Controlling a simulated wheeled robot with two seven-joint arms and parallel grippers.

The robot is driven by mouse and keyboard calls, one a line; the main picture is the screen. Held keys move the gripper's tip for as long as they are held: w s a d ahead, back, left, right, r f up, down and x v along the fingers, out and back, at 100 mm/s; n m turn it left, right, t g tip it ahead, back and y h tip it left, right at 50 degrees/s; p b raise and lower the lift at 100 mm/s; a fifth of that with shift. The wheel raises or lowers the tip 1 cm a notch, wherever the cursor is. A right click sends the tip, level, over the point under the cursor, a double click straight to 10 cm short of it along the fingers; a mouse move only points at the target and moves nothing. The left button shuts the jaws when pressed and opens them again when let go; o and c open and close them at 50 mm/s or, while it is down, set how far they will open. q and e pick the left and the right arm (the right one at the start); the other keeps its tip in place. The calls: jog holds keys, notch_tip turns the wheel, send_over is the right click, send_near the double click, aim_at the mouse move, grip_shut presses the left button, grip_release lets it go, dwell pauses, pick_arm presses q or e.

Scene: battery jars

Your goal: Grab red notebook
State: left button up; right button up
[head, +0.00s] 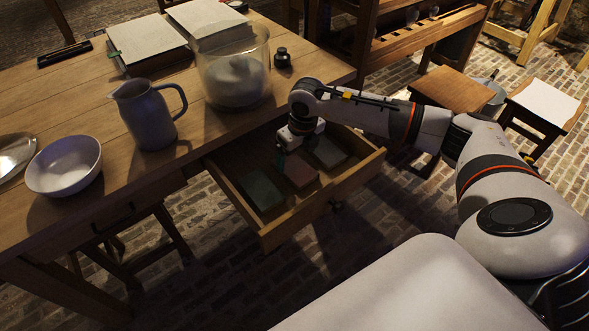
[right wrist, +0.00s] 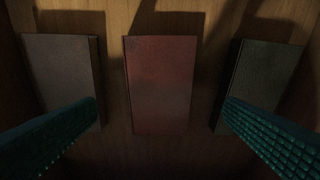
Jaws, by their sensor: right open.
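The red notebook (head: 297,170) lies flat in the middle of an open wooden drawer (head: 323,200), between two other notebooks. In the right wrist view the red notebook (right wrist: 160,82) is centred, between and beyond the two fingers. My right gripper (head: 281,162) is over the drawer, above the red notebook. In the right wrist view its teal ridged fingers (right wrist: 160,120) are spread wide with nothing between them. I cannot tell the exact height above the notebook. My left gripper is not in view.
A dark green notebook (head: 261,190) and a grey-brown notebook (head: 327,152) flank the red one. The drawer walls stand close around them. On the table (head: 80,90) are a jug (head: 147,115), a bowl (head: 65,165), a glass jar (head: 235,70) and a small ink bottle (head: 282,58).

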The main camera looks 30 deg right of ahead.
aim_at(295, 167)
jog(key=f, duration=0.5)
jog(key=shift+w+f+b, duration=0.15)
jog(key=shift+w+b, duration=0.2)
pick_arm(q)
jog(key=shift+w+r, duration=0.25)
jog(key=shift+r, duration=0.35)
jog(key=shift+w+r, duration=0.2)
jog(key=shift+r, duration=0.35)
pick_arm(e)
jog(key=c, duration=1.1)
